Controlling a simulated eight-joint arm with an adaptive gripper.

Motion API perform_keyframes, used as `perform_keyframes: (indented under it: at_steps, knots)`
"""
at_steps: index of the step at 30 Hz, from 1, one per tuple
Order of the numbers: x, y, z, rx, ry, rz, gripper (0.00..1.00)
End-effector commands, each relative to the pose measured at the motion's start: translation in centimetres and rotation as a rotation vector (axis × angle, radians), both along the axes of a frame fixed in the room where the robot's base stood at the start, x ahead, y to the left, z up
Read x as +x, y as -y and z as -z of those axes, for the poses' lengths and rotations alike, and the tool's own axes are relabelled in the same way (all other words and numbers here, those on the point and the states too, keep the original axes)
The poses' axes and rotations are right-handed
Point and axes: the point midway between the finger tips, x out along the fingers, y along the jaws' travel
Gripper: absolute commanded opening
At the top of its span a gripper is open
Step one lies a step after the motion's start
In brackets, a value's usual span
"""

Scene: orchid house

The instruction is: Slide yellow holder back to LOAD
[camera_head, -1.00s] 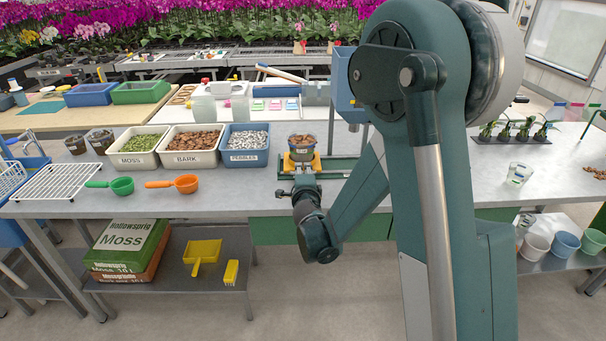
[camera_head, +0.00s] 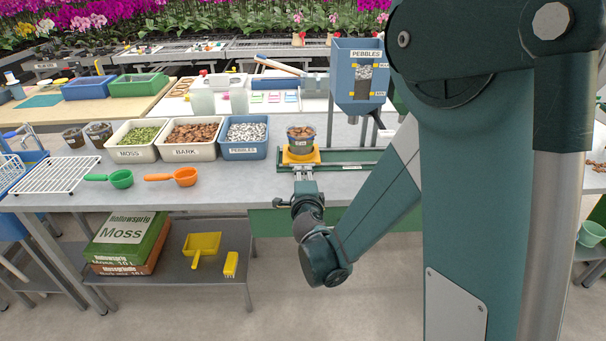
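The yellow holder (camera_head: 289,157) sits at the left end of a green rail (camera_head: 352,161) on the bench. A clear pot (camera_head: 301,141) with brown bark in it stands in the holder. My gripper (camera_head: 304,176) reaches in from the front, just in front of the holder. Its fingers are small and partly hidden, so I cannot tell whether they touch the holder or are open. The blue PEBBLES hopper (camera_head: 371,75) stands over the rail to the right of the holder. A LOAD mark cannot be made out.
Bins of moss (camera_head: 137,155), bark (camera_head: 187,154) and pebbles (camera_head: 244,152) stand left of the holder. A green scoop (camera_head: 121,179) and an orange scoop (camera_head: 185,177) lie in front of them. My arm hides much of the right side of the bench.

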Motion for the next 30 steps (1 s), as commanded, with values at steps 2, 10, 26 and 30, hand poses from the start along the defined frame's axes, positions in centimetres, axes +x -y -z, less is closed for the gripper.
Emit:
perform_keyframes:
  at_steps: [2,10,26,30]
  knots:
    - [-0.6,0.0,-0.1,0.0,0.0,0.0,0.23]
    - [-1.3,0.0,-0.3,0.0,0.001,0.0,0.23]
    - [-1.6,1.0,-1.1,-0.04,-0.015,0.007,0.23]
    - [-2.2,2.5,-2.1,-0.099,-0.039,0.013,0.23]
